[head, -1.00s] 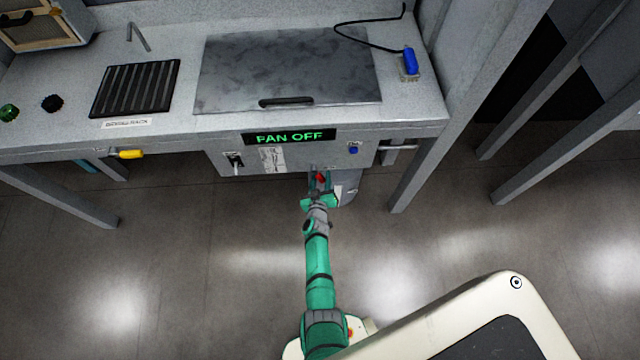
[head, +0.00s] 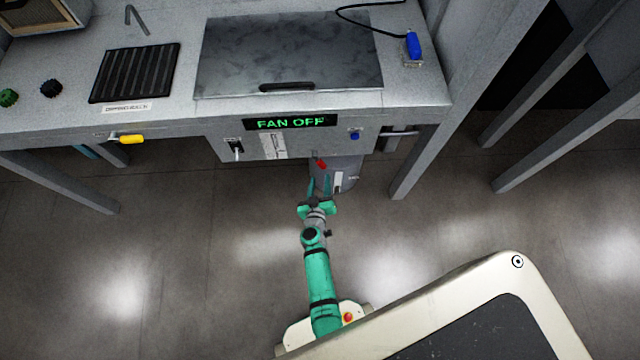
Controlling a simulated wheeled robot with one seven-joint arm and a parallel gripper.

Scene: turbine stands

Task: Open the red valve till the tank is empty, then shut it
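The red valve (head: 321,164) is a small red handle below the front panel of the bench, beside a grey tank (head: 345,175) that hangs under it. A pale upright strip shows on the tank's front; its level is too small to read. My gripper (head: 320,186) is just below and in front of the red valve, pointing at it. Its two teal fingers look spread, with nothing seen between them. The valve stands clear of the fingertips.
The panel carries a lit sign reading FAN OFF (head: 290,122), a switch (head: 236,150) and a blue knob (head: 354,135). A yellow handle (head: 131,139) is at left. Bench legs (head: 412,165) stand to the sides; the floor around my arm is clear.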

